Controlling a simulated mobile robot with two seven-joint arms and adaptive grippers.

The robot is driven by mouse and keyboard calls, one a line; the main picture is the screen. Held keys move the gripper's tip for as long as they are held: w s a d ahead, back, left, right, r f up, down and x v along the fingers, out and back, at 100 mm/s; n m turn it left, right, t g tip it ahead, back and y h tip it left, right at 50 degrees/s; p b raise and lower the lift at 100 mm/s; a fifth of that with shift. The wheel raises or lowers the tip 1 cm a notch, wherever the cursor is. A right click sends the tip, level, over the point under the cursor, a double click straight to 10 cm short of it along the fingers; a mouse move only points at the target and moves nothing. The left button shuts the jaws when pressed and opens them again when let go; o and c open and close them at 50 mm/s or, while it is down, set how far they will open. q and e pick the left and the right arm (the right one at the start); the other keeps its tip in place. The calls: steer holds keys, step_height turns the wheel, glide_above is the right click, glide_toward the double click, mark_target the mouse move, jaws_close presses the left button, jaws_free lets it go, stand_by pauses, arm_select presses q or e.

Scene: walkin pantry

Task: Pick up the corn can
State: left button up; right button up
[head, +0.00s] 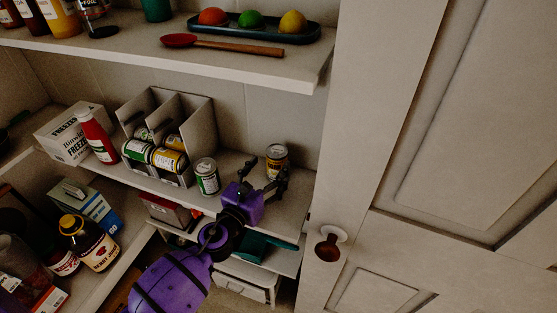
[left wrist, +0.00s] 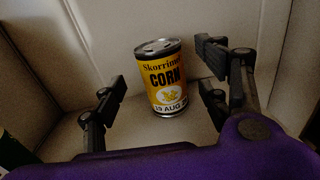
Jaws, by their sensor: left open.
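The corn can (head: 277,156) stands upright on the middle shelf near its right end, yellow with a dark band. In the left wrist view the can (left wrist: 163,78) shows its "CORN" label and silver lid. My left gripper (head: 263,181) is purple with black fingers, just in front of the can. Its fingers are open (left wrist: 160,88), one to the left and one to the right of the can, with gaps on both sides. I cannot tell how deep between the fingers the can stands. My right gripper is not in view.
A green-and-white can (head: 207,177) stands left of the gripper. A grey can rack (head: 203,125) holds several cans further left, beside a red bottle (head: 97,138). The door frame (head: 352,125) stands close on the right.

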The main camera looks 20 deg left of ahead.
mark_target(272, 165)
arm_select(q)
steer(key=w, duration=0.3)
steer(key=w+d, duration=0.1)
steer(key=shift+w+f, duration=0.1)
steer(key=shift+w, duration=0.55)
steer(key=c, duration=1.6)
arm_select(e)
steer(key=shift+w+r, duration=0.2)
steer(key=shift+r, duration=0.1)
